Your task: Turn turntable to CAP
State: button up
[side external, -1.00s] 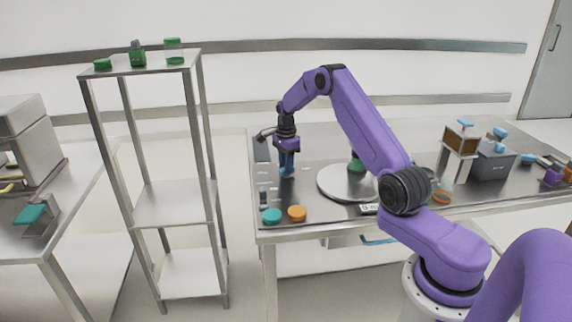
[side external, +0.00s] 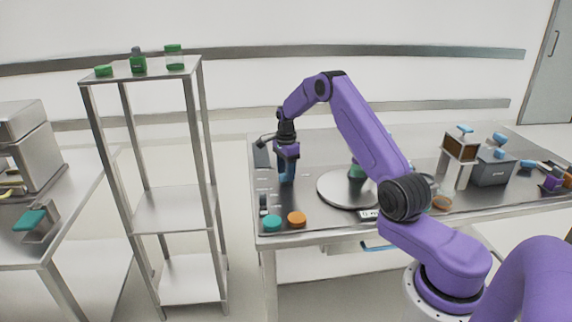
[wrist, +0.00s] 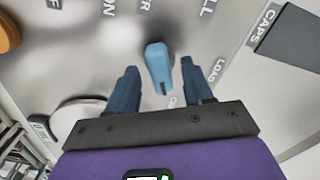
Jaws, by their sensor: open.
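The turntable (side external: 345,190) is a round grey disc on the steel table, partly hidden behind my arm; its edge also shows at the lower left of the wrist view (wrist: 72,115). A green item (side external: 356,170) stands on it. In the wrist view a blue knob or lever (wrist: 158,65) stands on the table among printed labels. My gripper (side external: 287,178) points down at the left part of the table. Its two blue fingers (wrist: 162,88) are apart, one on each side of the blue knob. I cannot tell whether they touch it.
A teal button (side external: 271,223) and an orange button (side external: 297,219) are at the table's front left. A dark panel marked CAPS (wrist: 300,45) lies beside the knob. A grey box (side external: 492,168) stands at the right. A shelf (side external: 175,205) stands left of the table.

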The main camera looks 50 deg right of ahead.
notch_tip(320, 180, up, 18)
jog(key=shift+f, duration=0.25)
dwell(0.6)
